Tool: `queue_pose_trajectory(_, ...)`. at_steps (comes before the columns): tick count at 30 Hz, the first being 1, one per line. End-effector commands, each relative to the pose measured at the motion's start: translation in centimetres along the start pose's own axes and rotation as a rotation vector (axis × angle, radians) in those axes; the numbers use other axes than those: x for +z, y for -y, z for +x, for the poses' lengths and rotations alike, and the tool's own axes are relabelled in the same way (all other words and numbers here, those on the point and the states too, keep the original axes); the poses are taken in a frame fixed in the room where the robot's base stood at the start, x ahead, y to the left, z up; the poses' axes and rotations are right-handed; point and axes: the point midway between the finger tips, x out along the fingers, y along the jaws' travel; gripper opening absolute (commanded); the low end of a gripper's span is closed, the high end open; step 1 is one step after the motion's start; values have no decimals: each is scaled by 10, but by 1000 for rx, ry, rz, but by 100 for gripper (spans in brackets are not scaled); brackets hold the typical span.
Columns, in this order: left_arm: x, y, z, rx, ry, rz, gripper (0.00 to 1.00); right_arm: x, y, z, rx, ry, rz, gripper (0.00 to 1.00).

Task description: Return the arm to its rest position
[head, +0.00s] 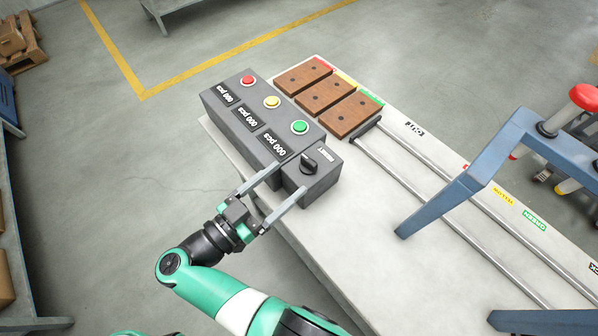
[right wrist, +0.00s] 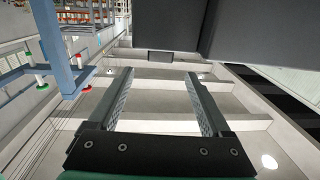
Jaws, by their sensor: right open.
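My right gripper (head: 295,176) is open and empty. Its arm comes in from the bottom of the head view, and its two fingertips lie by the near side of the small dark grey box (head: 318,184) with a black rotary knob (head: 309,161) on top. The fingers overlap the box's near face in the picture; I cannot tell whether they touch it. In the right wrist view the parted fingers (right wrist: 158,78) have nothing between them, and a dark grey housing (right wrist: 240,30) fills the top. My left gripper is not in view.
A dark grey counter box (head: 262,122) with red, yellow and green buttons stands beside the knob box on the pale table (head: 300,237). Three brown blocks (head: 323,93) lie behind. Metal rails (head: 424,193) and a blue frame (head: 478,165) occupy the right.

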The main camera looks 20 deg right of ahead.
Motion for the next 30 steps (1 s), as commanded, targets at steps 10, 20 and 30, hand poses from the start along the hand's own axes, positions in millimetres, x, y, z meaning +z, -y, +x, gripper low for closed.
queue_pose_trajectory(10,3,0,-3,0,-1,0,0,-1,0,-7,0,0,0,82)
queue_pose_trajectory(20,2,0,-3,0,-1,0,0,-4,3,-6,-9,-1,14,82)
queue_pose_trajectory(30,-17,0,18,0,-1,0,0,-182,102,41,-460,-190,689,82)
